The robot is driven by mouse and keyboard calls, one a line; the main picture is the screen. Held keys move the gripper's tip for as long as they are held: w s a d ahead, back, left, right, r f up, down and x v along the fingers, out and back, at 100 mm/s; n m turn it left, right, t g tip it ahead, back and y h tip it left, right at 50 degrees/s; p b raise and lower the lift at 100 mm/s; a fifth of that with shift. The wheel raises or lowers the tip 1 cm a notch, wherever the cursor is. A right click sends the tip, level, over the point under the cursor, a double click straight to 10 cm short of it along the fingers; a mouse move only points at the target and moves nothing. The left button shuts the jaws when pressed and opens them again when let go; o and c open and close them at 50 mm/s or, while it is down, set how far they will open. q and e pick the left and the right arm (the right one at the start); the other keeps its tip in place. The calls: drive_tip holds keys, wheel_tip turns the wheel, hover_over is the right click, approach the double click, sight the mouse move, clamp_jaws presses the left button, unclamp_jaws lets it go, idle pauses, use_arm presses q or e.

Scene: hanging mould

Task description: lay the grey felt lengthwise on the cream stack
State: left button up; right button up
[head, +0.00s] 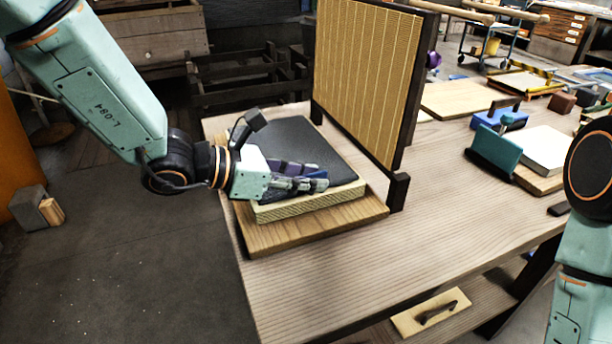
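A dark grey sheet (306,139), which looks like the grey felt, lies on top of the cream stack (312,205). The stack sits on a wooden board (330,226) on the table. Its pale layered edge shows at the front and right. My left gripper (322,180) reaches in from the left, low over the front part of the sheet, its fingers pointing right. Purple and blue patches show at the fingers. Whether they grip anything is unclear, and the gripper hides part of the sheet's front edge. My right arm shows at the right edge, but its gripper is out of view.
An upright ribbed tan panel (366,75) in a dark frame stands close behind and right of the stack. Further right are a teal upright piece (494,152), a blue tool (503,119) and a white block (532,150). The table's front right (450,215) is clear.

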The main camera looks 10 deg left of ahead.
sight(272, 197)
use_arm(q)
drive_tip(key=shift+s+r, duration=0.1)
drive_tip(key=shift+s+a+r, duration=0.1)
drive_tip(key=shift+r, duration=0.05)
drive_tip(key=p+v, duration=0.1)
drive_tip(key=v, duration=0.2)
drive_tip(key=shift+a, duration=0.15)
drive_tip(key=shift+p+v, duration=0.9)
drive_tip(key=shift+v, duration=0.6)
drive_tip(key=shift+p+v, duration=0.95)
drive_tip(key=shift+v, duration=0.35)
drive_tip(key=shift+s+a+r+p, duration=0.35)
drive_tip(key=shift+s+r+p, duration=0.05)
drive_tip(key=shift+p, duration=0.4)
drive_tip(key=shift+s+a+r+p, duration=0.1)
drive_tip(key=shift+s+a+p, duration=0.4)
drive_tip(key=shift+p, duration=0.4)
drive_tip(key=shift+a, duration=0.2)
